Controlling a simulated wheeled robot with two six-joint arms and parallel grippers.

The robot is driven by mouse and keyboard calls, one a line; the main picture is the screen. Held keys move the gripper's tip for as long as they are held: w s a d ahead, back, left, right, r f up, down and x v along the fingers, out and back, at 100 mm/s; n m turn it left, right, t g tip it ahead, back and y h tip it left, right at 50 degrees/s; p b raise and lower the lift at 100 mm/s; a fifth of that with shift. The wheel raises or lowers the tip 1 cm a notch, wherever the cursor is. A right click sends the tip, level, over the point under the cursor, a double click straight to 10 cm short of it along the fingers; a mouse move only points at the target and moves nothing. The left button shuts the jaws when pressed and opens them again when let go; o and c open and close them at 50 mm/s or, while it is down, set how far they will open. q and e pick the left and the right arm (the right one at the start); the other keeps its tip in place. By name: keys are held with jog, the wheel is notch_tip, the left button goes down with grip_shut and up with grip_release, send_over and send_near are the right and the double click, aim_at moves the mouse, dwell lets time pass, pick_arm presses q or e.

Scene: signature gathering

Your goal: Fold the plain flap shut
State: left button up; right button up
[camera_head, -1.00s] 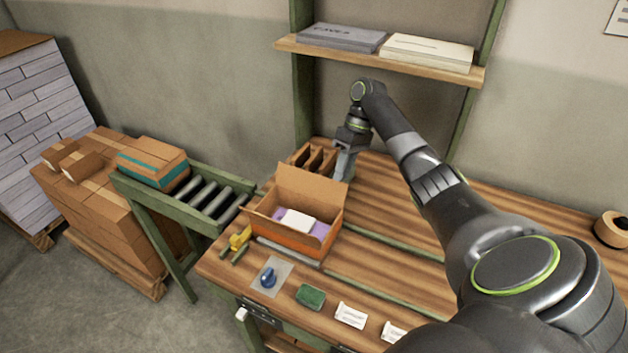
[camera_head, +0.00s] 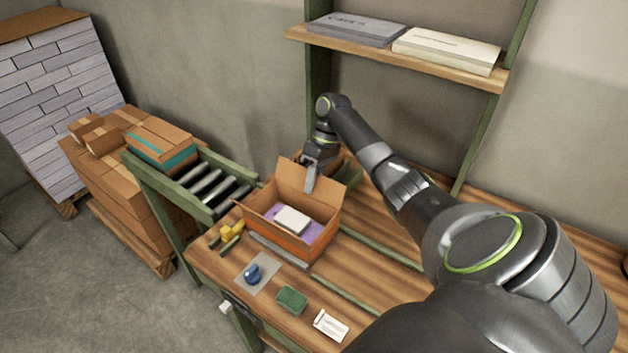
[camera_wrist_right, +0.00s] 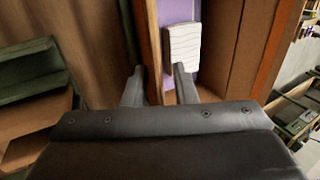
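An open cardboard carton (camera_head: 277,236) with an orange lower band sits on the wooden bench. Purple lining (camera_head: 312,231) and a white pad (camera_head: 292,220) show inside it. Its plain back flap (camera_head: 290,184) stands upright; a side flap (camera_head: 333,214) sticks up at the right. My right gripper (camera_wrist_right: 157,85) straddles the back flap from above, one finger on each side. In the wrist view, the flap edge (camera_wrist_right: 153,45) runs between the fingers with small gaps, so the gripper looks open. In the head view the finger behind the flap is hidden. My left gripper is not in view.
A roller conveyor (camera_head: 215,186) with a teal-taped box (camera_head: 160,146) stands left of the bench. A yellow tool (camera_head: 232,231), a blue-handled item (camera_head: 252,274), a green block (camera_head: 291,299) and a white card (camera_head: 331,325) lie in front. A shelf (camera_head: 400,58) hangs above.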

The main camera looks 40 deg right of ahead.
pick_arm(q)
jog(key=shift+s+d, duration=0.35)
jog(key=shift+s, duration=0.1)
pick_arm(e)
grip_shut()
jog(key=shift+a+r+h+p, duration=0.2)
jog(key=shift+h+p, duration=0.1)
jog(key=shift+p, duration=0.3)
jog(key=h+p, duration=0.2)
jog(key=p, duration=0.1)
jog(key=a+t+h+p, duration=0.1)
jog(key=p, duration=0.1)
jog(key=shift+s+r, duration=0.2)
jog(key=shift+r, duration=0.05)
pick_arm(q)
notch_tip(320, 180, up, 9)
jog(key=p, duration=0.3)
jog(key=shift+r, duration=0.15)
pick_arm(e)
jog(key=h, duration=0.2)
jog(key=a+t+h, duration=0.1)
jog(key=shift+s+f, duration=0.15)
jog(key=shift+f, duration=0.1)
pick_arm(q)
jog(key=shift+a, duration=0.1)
pick_arm(e)
jog(key=shift+c, duration=2.2)
grip_release()
